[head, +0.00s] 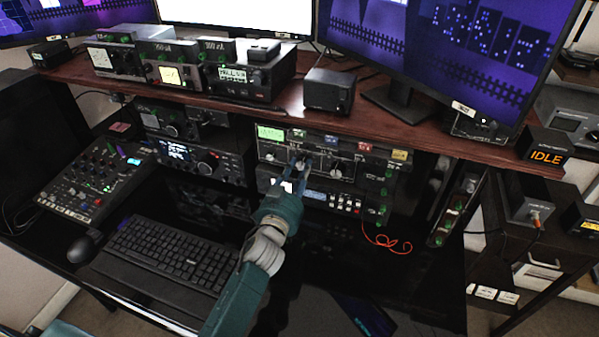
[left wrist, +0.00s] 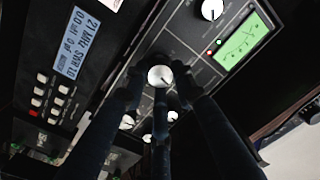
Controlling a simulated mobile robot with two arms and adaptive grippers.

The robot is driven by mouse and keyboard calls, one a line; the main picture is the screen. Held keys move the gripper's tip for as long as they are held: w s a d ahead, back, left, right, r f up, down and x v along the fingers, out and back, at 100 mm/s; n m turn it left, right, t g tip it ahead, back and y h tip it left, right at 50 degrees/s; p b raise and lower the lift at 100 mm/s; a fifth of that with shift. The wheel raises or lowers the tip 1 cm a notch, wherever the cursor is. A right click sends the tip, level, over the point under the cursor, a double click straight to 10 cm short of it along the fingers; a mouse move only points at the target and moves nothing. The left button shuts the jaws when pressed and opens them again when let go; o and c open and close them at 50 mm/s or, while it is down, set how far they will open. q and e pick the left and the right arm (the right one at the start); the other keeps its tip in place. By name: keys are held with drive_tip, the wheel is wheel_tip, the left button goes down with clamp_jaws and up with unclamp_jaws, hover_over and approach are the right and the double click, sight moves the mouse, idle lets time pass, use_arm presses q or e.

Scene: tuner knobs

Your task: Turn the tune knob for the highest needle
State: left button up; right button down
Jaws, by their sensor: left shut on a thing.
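The tuner unit (head: 345,150) has a black front panel and sits in the rack under the desk shelf. Its green lit meter (head: 270,133) is at the upper left of the panel and shows larger in the left wrist view (left wrist: 242,42); the needle reading is too small to tell. My left gripper (head: 297,172) is at the front of the tuner. Its dark fingers (left wrist: 155,92) are closed around a silver knob (left wrist: 160,76), partly covering it. The knob's label cannot be read. My right gripper is not in view.
Another silver knob (left wrist: 212,9) sits beside the meter. A radio with a lit blue display (left wrist: 78,42) is below the tuner. A keyboard (head: 165,258), a mouse (head: 82,247) and a mixer (head: 97,180) lie to the left. A red cable (head: 385,242) hangs at right.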

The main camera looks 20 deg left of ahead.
use_arm(q)
drive_tip(key=shift+r, duration=0.25)
drive_tip(key=o, duration=1.2)
drive_tip(key=shift+c, duration=0.2)
drive_tip(key=shift+f, duration=0.1)
drive_tip(key=shift+s+f, duration=0.1)
drive_tip(key=shift+s, duration=0.35)
drive_tip(key=s, duration=1.1)
drive_tip(key=shift+s, duration=0.1)
